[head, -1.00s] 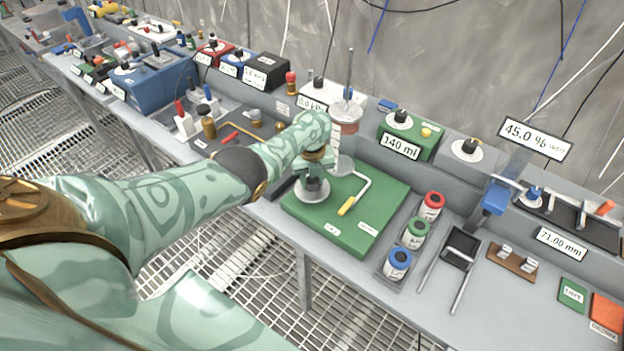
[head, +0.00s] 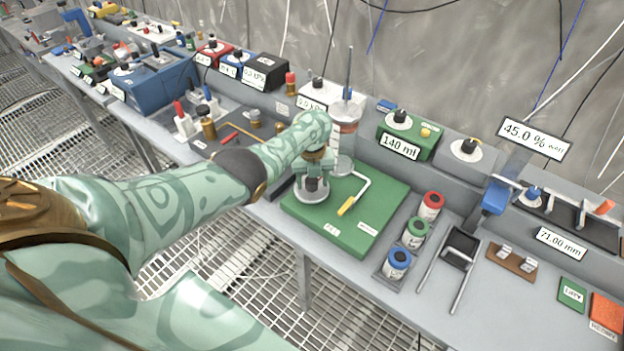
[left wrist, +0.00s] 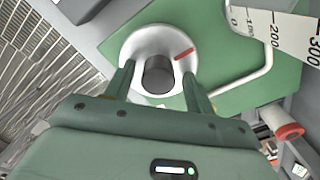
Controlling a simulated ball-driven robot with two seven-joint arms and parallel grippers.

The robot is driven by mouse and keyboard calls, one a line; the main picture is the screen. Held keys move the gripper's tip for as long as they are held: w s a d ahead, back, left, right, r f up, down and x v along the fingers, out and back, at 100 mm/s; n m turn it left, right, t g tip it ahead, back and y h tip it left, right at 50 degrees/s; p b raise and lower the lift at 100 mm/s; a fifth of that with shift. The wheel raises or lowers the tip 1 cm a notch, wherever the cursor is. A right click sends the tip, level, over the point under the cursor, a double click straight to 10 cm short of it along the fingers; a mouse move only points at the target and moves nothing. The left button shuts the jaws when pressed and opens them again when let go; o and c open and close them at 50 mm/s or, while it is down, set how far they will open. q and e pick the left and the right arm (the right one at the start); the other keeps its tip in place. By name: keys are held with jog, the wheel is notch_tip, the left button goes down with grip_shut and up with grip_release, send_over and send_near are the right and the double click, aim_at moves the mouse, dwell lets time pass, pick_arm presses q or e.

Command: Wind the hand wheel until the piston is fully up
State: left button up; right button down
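The hand wheel (head: 312,199) is a pale disc on a green base plate (head: 372,210). In the left wrist view its dark round knob (left wrist: 159,76) stands up from the disc (left wrist: 140,42), and a red mark shows at the disc's right. My left gripper (head: 313,184) points down over the wheel. In the left wrist view its two fingers (left wrist: 158,78) are open on either side of the knob, with gaps visible. A clear cylinder (head: 344,140) with a reddish-brown section near its top stands behind my wrist, partly hidden. My right gripper is out of view.
A green box reads 140 ml (head: 399,146). Several coloured jars (head: 415,232) stand to the right. A blue box (head: 152,83) stands at the left.

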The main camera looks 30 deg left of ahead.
aim_at(312, 180)
pick_arm(q)
notch_tip(312, 180, up, 16)
jog(key=p, duration=0.9)
jog(key=shift+p, duration=0.3)
jog(key=shift+r, duration=0.1)
